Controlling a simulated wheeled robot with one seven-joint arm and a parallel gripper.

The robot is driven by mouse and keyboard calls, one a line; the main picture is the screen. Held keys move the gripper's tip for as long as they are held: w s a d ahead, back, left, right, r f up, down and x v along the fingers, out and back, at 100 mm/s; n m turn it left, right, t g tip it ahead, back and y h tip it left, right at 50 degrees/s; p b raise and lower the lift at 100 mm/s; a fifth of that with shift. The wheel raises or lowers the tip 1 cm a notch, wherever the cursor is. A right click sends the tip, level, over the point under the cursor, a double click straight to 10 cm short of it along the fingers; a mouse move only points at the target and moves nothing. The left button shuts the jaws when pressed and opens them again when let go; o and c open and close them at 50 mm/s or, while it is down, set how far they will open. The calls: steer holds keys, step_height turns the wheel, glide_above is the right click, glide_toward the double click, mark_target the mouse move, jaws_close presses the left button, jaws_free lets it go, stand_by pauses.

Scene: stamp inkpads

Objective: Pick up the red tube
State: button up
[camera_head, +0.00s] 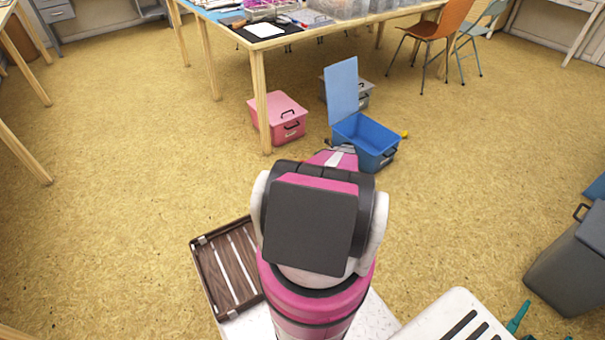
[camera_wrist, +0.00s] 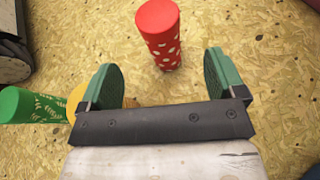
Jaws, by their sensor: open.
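The red tube (camera_wrist: 160,35) has white dots and a plain red top. In the wrist view it stands on the speckled floor at the top middle, leaning slightly in the picture. My gripper (camera_wrist: 158,78) is open, with its two green-padded fingers apart. The tube shows beyond the fingertips, roughly in line with the gap between them, and nothing is held. In the head view my arm covers the area of the gripper, and I cannot make out the red tube there.
A green patterned tube (camera_wrist: 30,106) and a partly hidden yellow thing (camera_wrist: 76,97) are beside the left finger. The head view shows an open blue box (camera_head: 365,140), a pink box (camera_head: 278,118), a grey box (camera_head: 362,92) and a table (camera_head: 258,75).

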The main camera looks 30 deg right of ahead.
steer(key=x, duration=1)
steer(key=shift+a+f, duration=0.1)
steer(key=shift+a, duration=0.05)
steer(key=c, duration=1.1)
